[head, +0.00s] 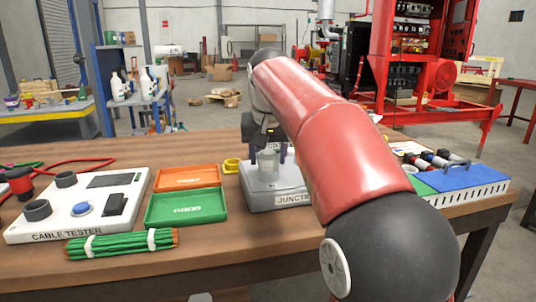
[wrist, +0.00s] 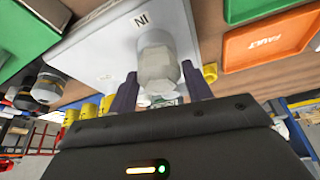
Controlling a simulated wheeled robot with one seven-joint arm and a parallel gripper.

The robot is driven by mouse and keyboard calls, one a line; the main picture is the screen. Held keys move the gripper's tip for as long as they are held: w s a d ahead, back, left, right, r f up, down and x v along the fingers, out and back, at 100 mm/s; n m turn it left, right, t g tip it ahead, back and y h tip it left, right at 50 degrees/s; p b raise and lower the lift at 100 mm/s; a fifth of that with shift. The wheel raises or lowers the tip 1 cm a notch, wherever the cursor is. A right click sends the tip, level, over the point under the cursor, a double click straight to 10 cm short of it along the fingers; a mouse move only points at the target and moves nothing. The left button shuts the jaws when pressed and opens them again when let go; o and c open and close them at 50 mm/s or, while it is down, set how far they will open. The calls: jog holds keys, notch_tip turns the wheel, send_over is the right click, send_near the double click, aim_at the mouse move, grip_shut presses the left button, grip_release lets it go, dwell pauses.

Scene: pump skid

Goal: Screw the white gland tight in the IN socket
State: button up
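The white gland (head: 267,167) stands upright on the pale grey junction box (head: 262,200). In the wrist view the gland (wrist: 157,70) has a faceted body and sits at the socket beside the IN label (wrist: 141,20). My gripper (head: 268,147) is above the box, pointing down at the gland. In the wrist view my gripper's dark fingers (wrist: 158,85) stand on either side of the gland, with what looks like a narrow gap. The thread and socket mouth are hidden under the gland, so its seating depth cannot be seen.
Left of the box are a green tray (head: 186,207), an orange tray (head: 187,178), a yellow ring (head: 231,165), a green cable bundle (head: 122,244) and the cable tester (head: 80,208). A blue-lidded case (head: 460,178) is at the right. My arm hides part of the table.

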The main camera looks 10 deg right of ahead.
jog(key=c, duration=0.6)
jog(key=m+h, duration=0.1)
jog(key=m, duration=0.2)
jog(key=shift+m+g, duration=0.4)
jog(key=m+h, duration=0.1)
jog(key=m, duration=0.1)
jog(key=m+g+h, duration=0.1)
jog(key=m, duration=0.2)
jog(key=o, duration=1.1)
jog(key=shift+c, duration=0.2)
jog(key=shift+r, duration=0.1)
